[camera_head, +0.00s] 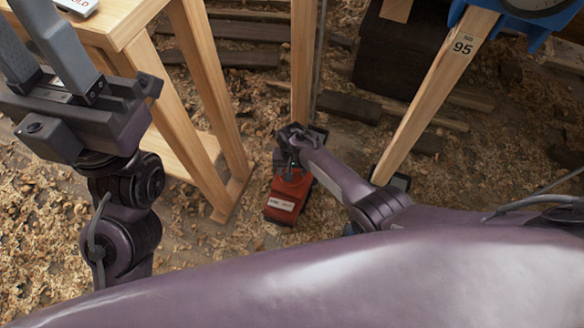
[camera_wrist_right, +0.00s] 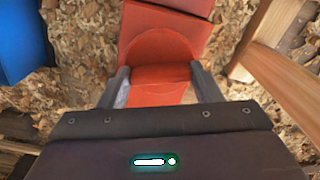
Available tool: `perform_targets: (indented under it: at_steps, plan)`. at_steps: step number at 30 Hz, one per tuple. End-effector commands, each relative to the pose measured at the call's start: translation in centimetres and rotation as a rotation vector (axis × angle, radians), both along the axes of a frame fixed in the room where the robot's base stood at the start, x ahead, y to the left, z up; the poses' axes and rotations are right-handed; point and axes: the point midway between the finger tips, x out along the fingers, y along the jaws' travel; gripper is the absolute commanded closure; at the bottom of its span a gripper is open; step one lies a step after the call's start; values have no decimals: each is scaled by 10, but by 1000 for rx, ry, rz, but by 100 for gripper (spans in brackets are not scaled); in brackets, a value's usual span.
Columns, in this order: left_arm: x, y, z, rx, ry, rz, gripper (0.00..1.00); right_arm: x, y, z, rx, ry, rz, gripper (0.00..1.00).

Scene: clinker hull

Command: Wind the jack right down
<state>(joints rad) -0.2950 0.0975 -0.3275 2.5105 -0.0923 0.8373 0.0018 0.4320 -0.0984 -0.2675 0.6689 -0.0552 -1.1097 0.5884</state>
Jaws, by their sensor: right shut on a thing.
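The red jack (camera_head: 284,200) stands on the shaving-strewn floor near the middle of the head view, a pale label on its near end. In the right wrist view its red body (camera_wrist_right: 165,35) fills the top middle. My right gripper (camera_head: 291,168) is down at the jack's far end. Its two fingers (camera_wrist_right: 160,88) lie either side of a red part of the jack and are shut on it. My arm and gripper hide that end of the jack in the head view. My left gripper (camera_head: 24,35) is raised at the upper left, fingers apart and empty.
A wooden bench (camera_head: 130,18) with splayed legs stands left of the jack. A wooden post (camera_head: 303,60) rises just behind my right gripper. A slanted prop marked 95 (camera_head: 440,95) stands to the right, below a blue fixture (camera_head: 512,30). Dark planks lie behind.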

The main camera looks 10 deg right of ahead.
Motion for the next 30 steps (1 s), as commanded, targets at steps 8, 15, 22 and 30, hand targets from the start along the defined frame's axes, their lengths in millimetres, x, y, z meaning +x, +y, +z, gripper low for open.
perform_targets:
  at_steps: [8, 15, 22, 30]
  plan:
    - [0, 0, 5, -1, 8, 0, 64, 0, -1, 1, -1, 1, 259, 65]
    - [1, 0, 4, 0, 18, 0, 64, 0, -1, 0, -1, 1, 475, 65]
    - [1, 0, 3, 0, 22, -1, 64, 0, -1, 0, -1, 0, 637, 65]
    - [1, 0, 4, 0, 21, -1, 64, 0, 0, -1, -1, 1, 748, 65]
